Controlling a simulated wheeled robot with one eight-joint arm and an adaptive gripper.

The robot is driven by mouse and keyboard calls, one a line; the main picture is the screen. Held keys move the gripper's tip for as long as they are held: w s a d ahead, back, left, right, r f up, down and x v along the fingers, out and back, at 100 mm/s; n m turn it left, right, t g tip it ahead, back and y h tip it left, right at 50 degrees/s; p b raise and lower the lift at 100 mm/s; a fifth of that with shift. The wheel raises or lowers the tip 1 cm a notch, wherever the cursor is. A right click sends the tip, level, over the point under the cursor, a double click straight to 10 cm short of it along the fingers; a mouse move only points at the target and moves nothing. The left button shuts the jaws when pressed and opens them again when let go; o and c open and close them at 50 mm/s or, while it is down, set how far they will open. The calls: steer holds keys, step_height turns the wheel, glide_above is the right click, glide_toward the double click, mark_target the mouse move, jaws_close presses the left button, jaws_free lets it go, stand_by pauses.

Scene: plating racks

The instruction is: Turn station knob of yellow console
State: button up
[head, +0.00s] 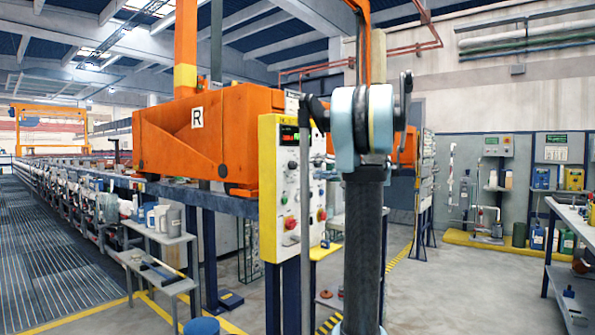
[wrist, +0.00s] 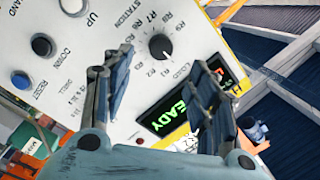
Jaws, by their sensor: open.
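The yellow console (head: 269,200) stands upright at the middle of the head view, with a white face carrying buttons and knobs. In the wrist view its white panel (wrist: 120,20) fills the upper left, tilted. The black station knob (wrist: 160,46) sits beside the word STATION, with R marks around it and a white pointer line. My gripper (wrist: 168,58) is open, with one dark finger on each side of the view. The knob shows between and beyond the fingertips, and nothing is between the fingers. I cannot tell the gap to the panel.
A display (wrist: 180,105) with green "READY" text and red characters lies below the knob. UP, DOWN (wrist: 42,45) and RESET buttons are at left. An orange carriage marked R (head: 200,140) is behind the console.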

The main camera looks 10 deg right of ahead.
mark_target(295, 166)
steer(key=x, duration=0.9)
steer(key=shift+w+a, duration=0.1)
steer(key=shift+a, duration=0.2)
steer(key=c, duration=1.1)
